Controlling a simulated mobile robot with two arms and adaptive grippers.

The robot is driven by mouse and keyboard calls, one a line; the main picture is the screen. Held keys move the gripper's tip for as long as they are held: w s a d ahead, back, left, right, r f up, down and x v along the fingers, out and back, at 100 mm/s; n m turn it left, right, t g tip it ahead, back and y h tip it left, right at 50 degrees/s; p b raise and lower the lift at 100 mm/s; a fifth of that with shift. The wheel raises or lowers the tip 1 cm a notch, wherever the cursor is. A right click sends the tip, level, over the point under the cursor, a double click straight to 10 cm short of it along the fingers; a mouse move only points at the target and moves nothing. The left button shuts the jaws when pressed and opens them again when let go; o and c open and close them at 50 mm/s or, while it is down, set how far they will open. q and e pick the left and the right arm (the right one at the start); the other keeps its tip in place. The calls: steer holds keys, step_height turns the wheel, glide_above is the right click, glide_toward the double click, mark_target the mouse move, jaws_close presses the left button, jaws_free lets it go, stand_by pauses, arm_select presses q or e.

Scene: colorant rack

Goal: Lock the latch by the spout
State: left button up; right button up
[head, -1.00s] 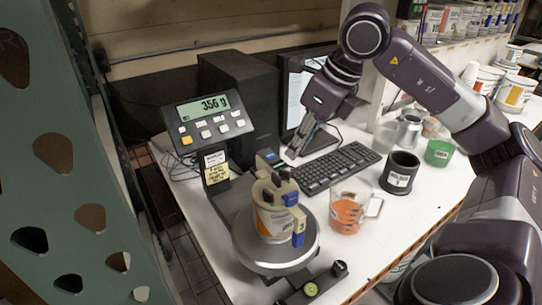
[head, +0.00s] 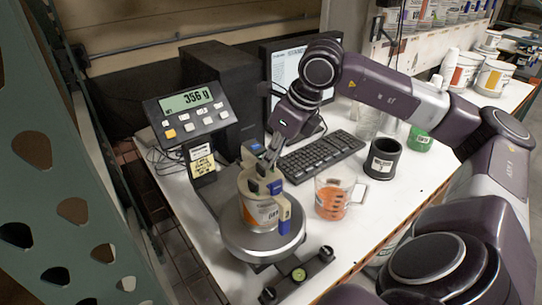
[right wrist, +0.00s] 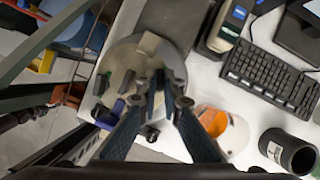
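A paint can (head: 262,213) with a white-and-orange label stands upright on the round scale plate (head: 236,240). Its top carries beige parts with blue tabs; one blue-tabbed latch (head: 284,210) hangs at its right side. A beige block, perhaps the spout (right wrist: 149,43), shows on the lid in the right wrist view. My right gripper (head: 268,165) points down at the can's top, its fingertips close to the beige and blue parts. In the right wrist view its fingertips (right wrist: 168,85) are close together over the lid and hide part of it. Contact and latch state cannot be told.
The scale display (head: 193,101) reads 356 g. An orange-filled clear jug (head: 331,198) and a black cup (head: 382,160) stand right of the can. A keyboard (head: 322,155) lies behind. A green metal upright (head: 60,170) stands at the left. White tabletop is free in front of the jug.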

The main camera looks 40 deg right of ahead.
jaws_close()
steer(key=shift+a+m+h, duration=0.1)
steer(key=shift+m+h, duration=0.5)
steer(key=shift+m, duration=0.9)
steer(key=shift+o, duration=1.6)
jaws_free()
steer(key=v, duration=1.2)
steer(key=shift+s, duration=0.15)
